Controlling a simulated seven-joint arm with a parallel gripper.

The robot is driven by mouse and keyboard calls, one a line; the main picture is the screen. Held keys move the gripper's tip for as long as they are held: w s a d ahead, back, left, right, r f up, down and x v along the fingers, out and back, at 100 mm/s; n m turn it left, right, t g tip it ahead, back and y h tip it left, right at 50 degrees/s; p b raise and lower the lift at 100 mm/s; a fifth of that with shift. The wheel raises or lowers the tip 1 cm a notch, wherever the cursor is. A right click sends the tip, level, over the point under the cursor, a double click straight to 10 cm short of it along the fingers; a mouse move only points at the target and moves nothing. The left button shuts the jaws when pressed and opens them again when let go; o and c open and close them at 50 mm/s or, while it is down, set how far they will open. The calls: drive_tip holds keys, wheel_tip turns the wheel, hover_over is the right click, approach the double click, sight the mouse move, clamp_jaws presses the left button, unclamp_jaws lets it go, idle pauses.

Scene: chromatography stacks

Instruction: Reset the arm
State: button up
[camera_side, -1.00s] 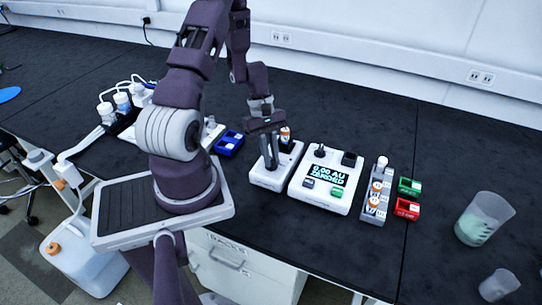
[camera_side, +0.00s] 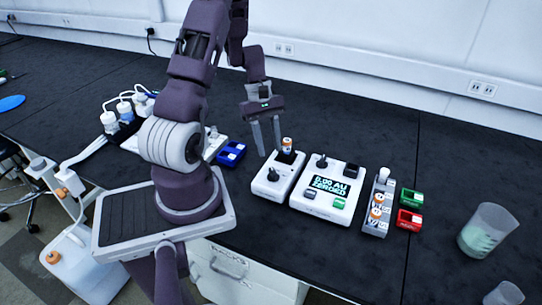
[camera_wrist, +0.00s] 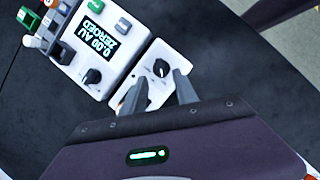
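My gripper (camera_side: 266,136) is raised above the back of the small white device (camera_side: 272,182), with its two fingers apart and nothing between them. In the wrist view my gripper (camera_wrist: 160,90) also shows spread fingers, with the small device and its black knob (camera_wrist: 161,68) beyond them. The larger white device (camera_side: 329,190) stands to the right of the small one, and its screen reads "0.00 AU ZEROED". A small vial with an orange band (camera_side: 287,145) stands at the back of the small device.
A grey rack (camera_side: 378,205) holds several vials. A green tray (camera_side: 411,197), a red tray (camera_side: 410,220) and a blue tray (camera_side: 231,152) sit nearby. A beaker (camera_side: 484,230) stands at the right. The dark bench behind the devices is clear.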

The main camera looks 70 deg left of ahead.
idle(0.3)
drive_tip(key=w+d+r+m+t+y, duration=0.1)
drive_tip(key=w+d+r+m+y, duration=0.15)
drive_tip(key=d+r+m, duration=1.1)
drive_tip(key=s+d+r+m+t+y, duration=0.2)
drive_tip(key=s+d+r+m+t, duration=0.2)
drive_tip(key=s+d+r, duration=0.6)
drive_tip(key=shift+s+r+m, duration=0.45)
drive_tip(key=shift+r+m, duration=0.15)
drive_tip(key=shift+m, duration=0.25)
